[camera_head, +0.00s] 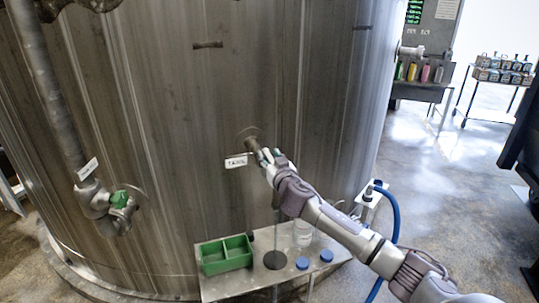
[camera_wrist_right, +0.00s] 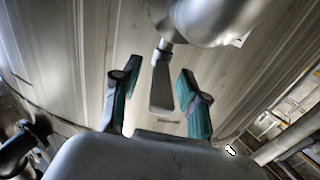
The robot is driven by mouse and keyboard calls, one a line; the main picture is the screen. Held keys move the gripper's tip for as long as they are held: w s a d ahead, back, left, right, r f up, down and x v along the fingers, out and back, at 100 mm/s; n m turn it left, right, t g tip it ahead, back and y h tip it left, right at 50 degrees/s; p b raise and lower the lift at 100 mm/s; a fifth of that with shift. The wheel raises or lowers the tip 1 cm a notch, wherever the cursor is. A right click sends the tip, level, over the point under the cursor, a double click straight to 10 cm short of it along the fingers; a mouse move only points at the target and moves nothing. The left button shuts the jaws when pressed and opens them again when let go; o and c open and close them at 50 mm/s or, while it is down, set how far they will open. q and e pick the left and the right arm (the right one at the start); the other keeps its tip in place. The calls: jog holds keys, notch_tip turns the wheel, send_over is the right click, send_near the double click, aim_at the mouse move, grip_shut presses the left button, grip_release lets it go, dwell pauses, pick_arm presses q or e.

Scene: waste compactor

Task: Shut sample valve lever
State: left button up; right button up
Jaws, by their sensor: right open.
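The sample valve's pipe stub (camera_head: 252,145) sticks out of the large steel tank, just above a white label. In the right wrist view, the valve body (camera_wrist_right: 205,18) is at the top, with a flat grey lever (camera_wrist_right: 162,82) hanging from a short stem. My right gripper (camera_head: 266,157) is at the valve and hides most of it in the head view. In the right wrist view, my right gripper (camera_wrist_right: 160,72) is open, its green-padded fingers on either side of the lever, with visible gaps. My left gripper is not in view.
Below the valve, a metal shelf (camera_head: 220,287) carries a green divided tray (camera_head: 226,255), a clear container (camera_head: 302,234) and blue-capped items (camera_head: 326,256). A blue hose (camera_head: 395,215) runs at right. A pipe with a green-handled valve (camera_head: 120,199) is at left. Floor is open at right.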

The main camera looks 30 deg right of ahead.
jog(key=shift+w, duration=0.2)
grip_shut()
dwell(0.4)
